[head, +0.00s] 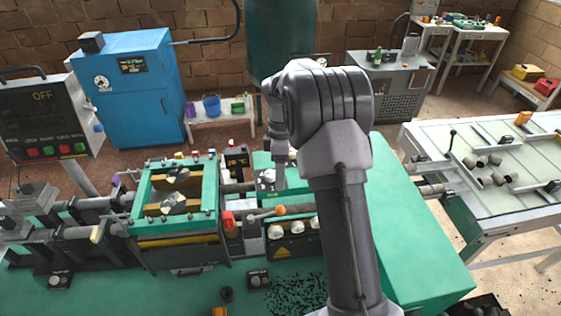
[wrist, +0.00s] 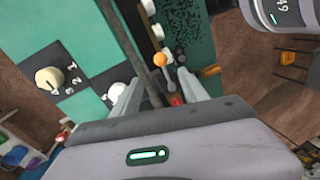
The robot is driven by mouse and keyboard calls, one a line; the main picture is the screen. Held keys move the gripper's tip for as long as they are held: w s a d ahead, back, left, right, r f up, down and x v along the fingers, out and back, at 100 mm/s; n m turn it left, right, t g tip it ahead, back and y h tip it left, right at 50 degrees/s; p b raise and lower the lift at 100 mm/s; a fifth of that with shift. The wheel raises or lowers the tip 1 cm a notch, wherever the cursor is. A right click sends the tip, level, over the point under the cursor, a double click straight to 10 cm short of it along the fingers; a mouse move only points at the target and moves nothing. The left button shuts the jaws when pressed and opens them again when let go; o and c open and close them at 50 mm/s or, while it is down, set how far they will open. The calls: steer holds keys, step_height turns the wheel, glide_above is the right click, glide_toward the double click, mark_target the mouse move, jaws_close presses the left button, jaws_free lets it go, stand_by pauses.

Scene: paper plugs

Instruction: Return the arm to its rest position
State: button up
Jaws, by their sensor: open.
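My arm rises through the middle of the head view and bends over at the elbow. My gripper (head: 279,186) hangs on the far side of it, above the green machine, partly hidden by my arm. In the wrist view my gripper (wrist: 160,92) has its two grey fingers spread apart. I see nothing held between them. Beyond the fingers is a lever with an orange ball knob (wrist: 160,60), which also shows in the head view (head: 280,210). I cannot tell how far the fingers are from the machine.
A green press frame (head: 143,205) stands left of my gripper. A dial (wrist: 50,79) and a white knob (wrist: 116,91) lie left in the wrist view. A table (head: 440,135) with several paper plugs (head: 490,160) stands right. A blue cabinet (head: 130,95) stands behind.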

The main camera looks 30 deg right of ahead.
steer(key=r, duration=0.4)
steer(key=shift+w+d, duration=0.2)
steer(key=shift+w, duration=0.1)
steer(key=shift+f, duration=0.1)
steer(key=s+a+m+t+b, duration=0.5)
steer(key=s+a+m+b, duration=0.4)
steer(key=s+a+b, duration=0.45)
steer(key=s+a+f+m+t+b, duration=0.1)
steer(key=s+a+f+m+b, duration=0.1)
steer(key=s+f+m+b, duration=0.2)
steer(key=s+a+f+m+t+y+b, duration=0.1)
steer(key=s+f+m+b, duration=0.2)
steer(key=s, duration=0.6)
steer(key=shift+s+a+f+m+t+b, duration=0.2)
steer(key=shift+a+f+m+t+b, duration=0.2)
steer(key=shift+b, duration=0.45)
